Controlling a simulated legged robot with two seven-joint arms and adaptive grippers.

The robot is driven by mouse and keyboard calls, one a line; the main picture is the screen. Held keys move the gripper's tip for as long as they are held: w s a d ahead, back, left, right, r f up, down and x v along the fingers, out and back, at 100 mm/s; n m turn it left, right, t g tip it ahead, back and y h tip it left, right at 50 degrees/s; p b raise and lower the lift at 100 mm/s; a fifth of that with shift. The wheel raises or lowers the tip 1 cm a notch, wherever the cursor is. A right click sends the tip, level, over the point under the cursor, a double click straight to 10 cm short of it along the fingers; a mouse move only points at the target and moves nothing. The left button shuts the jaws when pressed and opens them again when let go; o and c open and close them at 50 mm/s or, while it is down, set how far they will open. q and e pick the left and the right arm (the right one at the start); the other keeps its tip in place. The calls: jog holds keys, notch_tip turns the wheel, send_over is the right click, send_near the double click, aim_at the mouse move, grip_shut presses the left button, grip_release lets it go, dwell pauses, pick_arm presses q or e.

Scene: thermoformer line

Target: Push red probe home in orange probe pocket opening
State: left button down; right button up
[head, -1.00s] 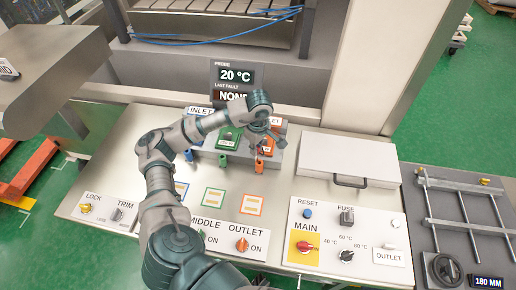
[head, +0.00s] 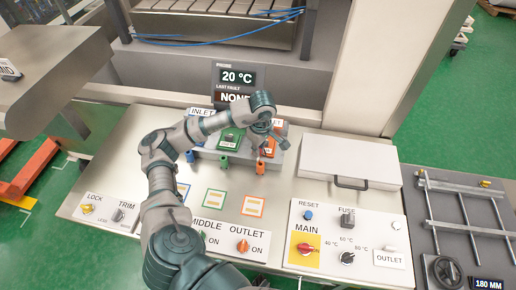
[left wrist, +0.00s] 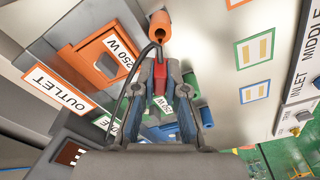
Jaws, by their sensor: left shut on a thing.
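My left gripper (left wrist: 160,68) is shut on the red probe (left wrist: 160,77) in the left wrist view. A black cable loops up beside the probe. The orange probe pocket (left wrist: 160,22), a short tube with a dark opening, is just beyond the fingertips. The probe appears outside the opening; its tip is hard to make out. In the head view the left gripper (head: 267,137) hangs over the outlet end of the grey block, above the orange pocket (head: 262,166), and hides the probe there.
An orange heater block (left wrist: 100,60) marked 250 W sits beside the pocket. Green (left wrist: 206,117) and blue pockets (left wrist: 186,125) stand along the same block. A white box with a handle (head: 349,160) is to the right. Switch panels (head: 345,230) lie in front.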

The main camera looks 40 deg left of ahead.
jog(key=shift+a, duration=0.15)
pick_arm(q)
jog(key=shift+d, duration=0.3)
pick_arm(e)
jog(key=shift+a, duration=0.5)
pick_arm(q)
jog(key=shift+d, duration=0.1)
pick_arm(e)
jog(key=shift+d, duration=0.35)
pick_arm(q)
jog(key=shift+d, duration=0.15)
pick_arm(e)
jog(key=shift+f, duration=0.1)
pick_arm(q)
jog(key=shift+f+b, duration=2.3)
jog(key=shift+f, duration=0.45)
pick_arm(e)
jog(key=shift+s+f, duration=0.15)
jog(key=shift+f, duration=0.95)
jog(key=shift+s+f, duration=0.15)
jog(key=shift+f, duration=0.95)
pick_arm(q)
jog(key=c, duration=1.1)
grip_release()
jog(key=shift+c, duration=0.2)
jog(key=shift+r, duration=0.1)
